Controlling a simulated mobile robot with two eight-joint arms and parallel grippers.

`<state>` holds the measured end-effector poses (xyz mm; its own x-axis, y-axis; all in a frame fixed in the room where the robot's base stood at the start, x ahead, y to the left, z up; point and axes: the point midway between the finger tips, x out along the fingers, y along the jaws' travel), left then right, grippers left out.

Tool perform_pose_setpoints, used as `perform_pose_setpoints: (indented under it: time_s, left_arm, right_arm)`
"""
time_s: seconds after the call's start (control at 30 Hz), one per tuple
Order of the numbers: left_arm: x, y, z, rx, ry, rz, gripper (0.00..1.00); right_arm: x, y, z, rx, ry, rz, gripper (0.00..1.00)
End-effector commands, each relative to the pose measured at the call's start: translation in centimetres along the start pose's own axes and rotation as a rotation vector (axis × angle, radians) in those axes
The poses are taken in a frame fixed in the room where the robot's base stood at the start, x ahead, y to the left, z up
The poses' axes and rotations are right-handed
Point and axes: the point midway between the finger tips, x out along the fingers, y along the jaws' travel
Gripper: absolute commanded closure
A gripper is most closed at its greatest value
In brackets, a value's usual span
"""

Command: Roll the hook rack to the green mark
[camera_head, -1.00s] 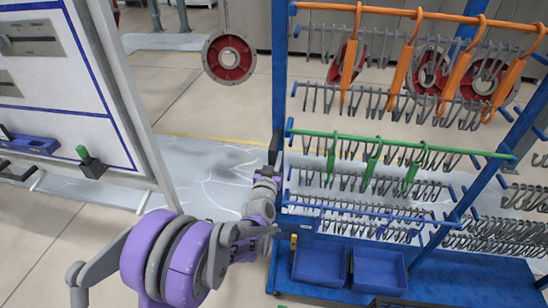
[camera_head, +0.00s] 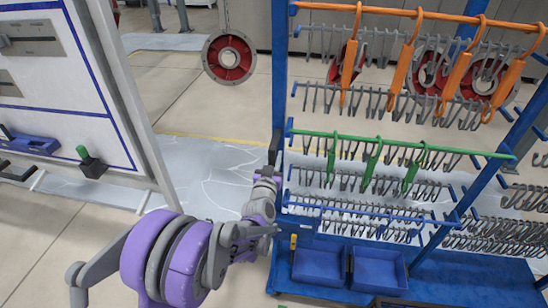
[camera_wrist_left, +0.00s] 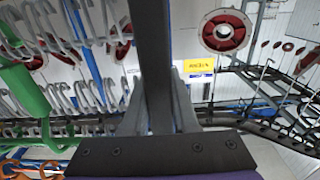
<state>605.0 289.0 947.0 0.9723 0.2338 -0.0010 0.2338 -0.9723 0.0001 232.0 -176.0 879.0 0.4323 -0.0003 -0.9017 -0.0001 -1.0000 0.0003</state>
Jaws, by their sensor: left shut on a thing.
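The hook rack (camera_head: 283,95) is a blue frame at the right of the head view, with rows of grey hooks on its bars. Large orange hooks hang on its upper bar (camera_head: 440,14) and green hooks on a green bar (camera_head: 465,150). My left gripper (camera_head: 274,160) is at the rack's left upright post. In the left wrist view its fingers (camera_wrist_left: 170,112) are shut around a dark upright bar (camera_wrist_left: 152,50). Part of the bar is hidden by the gripper. My right gripper is not in view.
Two blue bins (camera_head: 320,265) sit on the rack's base. A white board (camera_head: 75,90) with blue lines stands at the left. A red and grey disc (camera_head: 229,60) hangs behind. Pale floor (camera_head: 200,190) lies open between board and rack.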

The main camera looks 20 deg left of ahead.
Motion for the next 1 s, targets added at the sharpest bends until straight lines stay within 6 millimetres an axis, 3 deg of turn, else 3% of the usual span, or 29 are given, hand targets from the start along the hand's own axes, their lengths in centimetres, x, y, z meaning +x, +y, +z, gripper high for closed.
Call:
perform_pose_setpoints:
  time_s: [0.17,0.67,1.0]
  left_arm:
    - [0.0,1.4,0.2,-0.002,0.003,0.007,1.00]
    - [0.0,8.7,0.2,-0.003,0.002,0.009,1.00]
    - [0.0,9.4,-0.1,0.000,0.002,-0.004,1.00]
  right_arm:
    - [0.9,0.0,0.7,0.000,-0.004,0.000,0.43]
    - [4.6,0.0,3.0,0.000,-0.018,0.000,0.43]
    - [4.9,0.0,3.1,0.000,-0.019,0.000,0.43]
